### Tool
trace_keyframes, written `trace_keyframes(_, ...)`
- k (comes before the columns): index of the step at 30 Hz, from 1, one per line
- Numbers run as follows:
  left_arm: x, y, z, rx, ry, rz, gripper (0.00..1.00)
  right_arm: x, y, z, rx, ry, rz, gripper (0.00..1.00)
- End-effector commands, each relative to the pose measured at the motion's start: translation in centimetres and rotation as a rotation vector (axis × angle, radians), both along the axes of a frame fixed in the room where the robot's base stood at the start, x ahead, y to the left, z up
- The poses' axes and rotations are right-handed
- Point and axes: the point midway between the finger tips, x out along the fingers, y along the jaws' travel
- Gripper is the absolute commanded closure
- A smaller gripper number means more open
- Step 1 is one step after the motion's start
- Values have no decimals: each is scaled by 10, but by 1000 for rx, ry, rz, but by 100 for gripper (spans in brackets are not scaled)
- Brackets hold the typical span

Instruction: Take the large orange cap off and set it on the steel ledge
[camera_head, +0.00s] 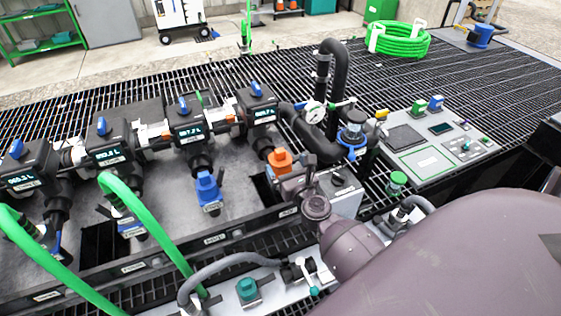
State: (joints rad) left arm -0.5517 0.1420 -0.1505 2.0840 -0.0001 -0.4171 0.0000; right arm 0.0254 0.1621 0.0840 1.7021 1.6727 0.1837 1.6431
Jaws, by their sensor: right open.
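The large orange cap (281,160) sits on the outlet below the rightmost meter of the manifold. My right gripper (288,184) is just below and beside the cap in the picture, with its arm coming in from the lower right. Its jaws are open; the fingertips are small and partly hidden, and I cannot tell whether they touch the cap. A pale steel ledge (262,296) runs along the bottom, in front of the manifold, partly covered by my right arm. My left gripper is not in view.
A blue cap (208,190) hangs on the neighbouring outlet. A teal cap (247,289) and a grey hose (232,259) occupy the ledge. Green hoses (150,228) arch across the left. A black pipe (338,90) and a control panel (432,150) stand right of the manifold.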

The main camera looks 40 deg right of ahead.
Motion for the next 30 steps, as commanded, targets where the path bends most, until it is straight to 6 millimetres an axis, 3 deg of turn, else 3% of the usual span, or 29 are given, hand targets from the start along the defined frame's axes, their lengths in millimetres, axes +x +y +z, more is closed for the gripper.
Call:
trace_keyframes(12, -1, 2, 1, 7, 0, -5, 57, 46, -10, 3, -2, -1, 1, 0)
trace_keyframes(21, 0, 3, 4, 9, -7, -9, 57, 49, -11, 3, -1, -1, 0, 0)
trace_keyframes(30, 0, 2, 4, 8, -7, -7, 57, 49, -11, 3, -1, -1, 0, 46)
